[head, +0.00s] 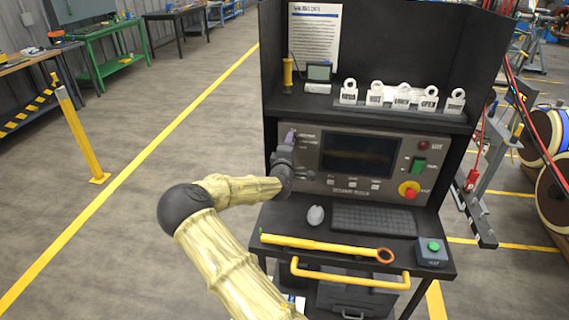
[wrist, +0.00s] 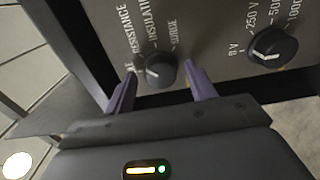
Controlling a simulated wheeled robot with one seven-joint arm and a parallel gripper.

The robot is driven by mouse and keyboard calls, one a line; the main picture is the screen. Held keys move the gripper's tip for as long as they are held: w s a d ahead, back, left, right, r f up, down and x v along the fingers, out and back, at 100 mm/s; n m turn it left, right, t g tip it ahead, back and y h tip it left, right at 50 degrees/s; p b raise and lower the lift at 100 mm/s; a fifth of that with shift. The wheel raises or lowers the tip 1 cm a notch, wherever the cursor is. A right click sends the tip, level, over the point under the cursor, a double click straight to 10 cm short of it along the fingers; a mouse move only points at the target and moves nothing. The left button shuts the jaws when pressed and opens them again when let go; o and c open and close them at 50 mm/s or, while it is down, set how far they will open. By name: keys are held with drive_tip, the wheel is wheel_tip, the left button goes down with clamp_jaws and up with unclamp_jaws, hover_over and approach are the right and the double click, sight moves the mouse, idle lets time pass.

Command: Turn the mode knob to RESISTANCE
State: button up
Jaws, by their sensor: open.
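The mode knob (wrist: 161,70) is a small dark round knob on the grey panel in the wrist view. The labels RESISTANCE, INSULATION and a partly readable third word fan out around it. Which label its pointer faces is too small to tell surely. My gripper (wrist: 160,72) is open, with one purple finger on each side of the knob. Gaps show between the fingers and the knob. In the head view my gripper (head: 290,137) is at the left end of the console panel (head: 384,192), and my wrist hides the knob.
A second knob (wrist: 273,51) with voltage labels sits to the right in the wrist view. A dark screen (head: 360,155), a green switch (head: 419,165) and a red stop button (head: 409,189) are on the panel.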

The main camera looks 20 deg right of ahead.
drive_tip(key=b+v, duration=0.3)
drive_tip(key=v, duration=1.3)
drive_tip(key=shift+a, duration=0.15)
drive_tip(key=shift+s, duration=0.15)
drive_tip(key=s+f+m+g+y+p, duration=0.2)
drive_tip(key=s+f+m+g+y, duration=0.3)
drive_tip(key=s+f+m+g, duration=0.5)
drive_tip(key=s+a+r+g+y+p, duration=0.1)
drive_tip(key=s+a+r+y, duration=0.1)
drive_tip(key=s+a+r, duration=0.2)
drive_tip(key=s+a+r+m+g+y+p, duration=0.1)
drive_tip(key=s+a+r+y, duration=0.2)
drive_tip(key=s+a, duration=0.4)
drive_tip(key=s+r, duration=0.1)
drive_tip(key=s, duration=0.1)
drive_tip(key=shift+s+a+r+p, duration=0.25)
drive_tip(key=shift+s+p, duration=0.05)
drive_tip(key=shift+p, duration=0.1)
